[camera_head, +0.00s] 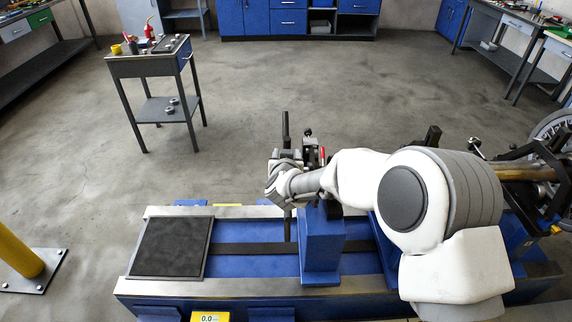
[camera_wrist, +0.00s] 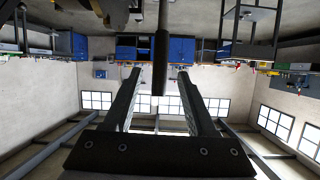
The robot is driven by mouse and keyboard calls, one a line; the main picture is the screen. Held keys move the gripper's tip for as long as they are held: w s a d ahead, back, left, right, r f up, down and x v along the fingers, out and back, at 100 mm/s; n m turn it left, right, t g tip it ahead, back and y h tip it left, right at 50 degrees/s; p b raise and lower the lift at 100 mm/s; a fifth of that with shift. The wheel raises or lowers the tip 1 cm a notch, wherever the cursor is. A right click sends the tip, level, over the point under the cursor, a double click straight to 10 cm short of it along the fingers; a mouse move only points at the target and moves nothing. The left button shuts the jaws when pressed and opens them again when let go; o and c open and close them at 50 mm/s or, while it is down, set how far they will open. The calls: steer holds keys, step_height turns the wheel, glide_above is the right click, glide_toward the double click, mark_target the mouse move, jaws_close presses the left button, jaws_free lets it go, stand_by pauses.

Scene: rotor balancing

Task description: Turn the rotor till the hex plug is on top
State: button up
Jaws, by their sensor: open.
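My gripper (camera_head: 285,165) is over the blue balancing machine (camera_head: 252,232). In the wrist view my gripper (camera_wrist: 158,75) is open, with a dark upright rod (camera_wrist: 161,45) between its two fingers in the picture. I cannot tell whether the fingers touch the rod. A dark vertical bar (camera_head: 285,128) also shows just above my gripper in the head view. The rotor is mostly hidden behind my arm; a brownish shaft (camera_head: 528,171) shows at the right. I cannot make out the hex plug in either view.
A blue pedestal (camera_head: 322,245) stands on the machine bed beside my gripper. A black mat (camera_head: 172,247) lies on the bed's left end. A tool cart (camera_head: 150,66) stands at the back left and a yellow post (camera_head: 18,255) at the left. The floor between is clear.

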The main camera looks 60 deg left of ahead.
steer(key=v, duration=0.8)
steer(key=shift+d, duration=0.2)
stand_by(0.6)
